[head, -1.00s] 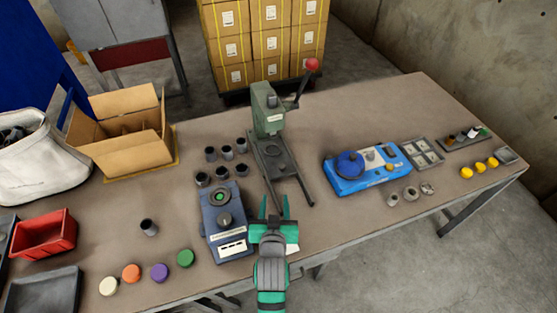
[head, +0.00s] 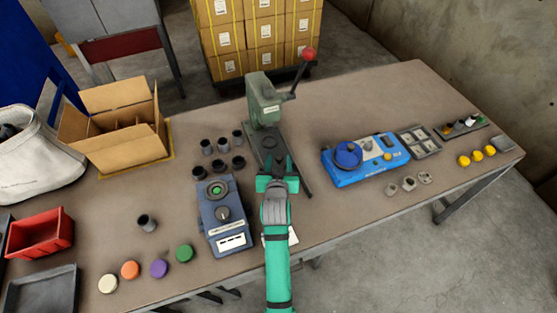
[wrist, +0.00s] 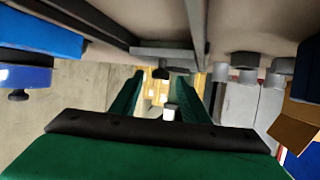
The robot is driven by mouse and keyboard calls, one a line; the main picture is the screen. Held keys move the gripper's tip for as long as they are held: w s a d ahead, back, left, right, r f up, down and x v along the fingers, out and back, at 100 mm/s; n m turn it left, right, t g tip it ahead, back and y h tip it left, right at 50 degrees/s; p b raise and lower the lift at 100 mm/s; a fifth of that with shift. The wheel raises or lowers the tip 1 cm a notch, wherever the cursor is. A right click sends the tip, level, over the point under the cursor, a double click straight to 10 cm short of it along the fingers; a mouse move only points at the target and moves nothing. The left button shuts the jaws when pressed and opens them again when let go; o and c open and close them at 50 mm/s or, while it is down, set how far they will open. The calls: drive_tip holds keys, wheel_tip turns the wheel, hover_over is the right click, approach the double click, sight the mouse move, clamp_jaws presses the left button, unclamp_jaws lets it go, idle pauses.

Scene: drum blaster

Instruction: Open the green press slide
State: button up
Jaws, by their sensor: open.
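The green press (head: 262,103) stands upright on the table, with a red-knobbed lever (head: 309,54) at its right. Its slide, a dark plate on two rails (head: 268,141), runs out from the foot toward me. My gripper (head: 279,162) is over the near end of the rails, fingers pointing at the press, open. In the wrist view its two green fingers (wrist: 160,85) are apart with nothing held between them. Dark rails (wrist: 196,20) show above the fingers there. My gripper hides the near part of the slide, and I cannot tell whether it touches it.
A blue-grey device (head: 224,215) with a green button sits close left of my gripper. Several dark cups (head: 222,145) stand left of the press. A bright blue device (head: 362,160) is to the right. Small metal parts (head: 408,183) lie near the front edge.

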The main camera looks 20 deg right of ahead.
drive_tip(key=shift+w+d+f, duration=0.1)
drive_tip(key=shift+w+f, duration=0.1)
drive_tip(key=shift+w, duration=0.25)
drive_tip(key=c, duration=1)
clamp_jaws()
drive_tip(key=s, duration=1.2)
drive_tip(key=shift+d, duration=0.1)
drive_tip(key=o, duration=1)
unclamp_jaws()
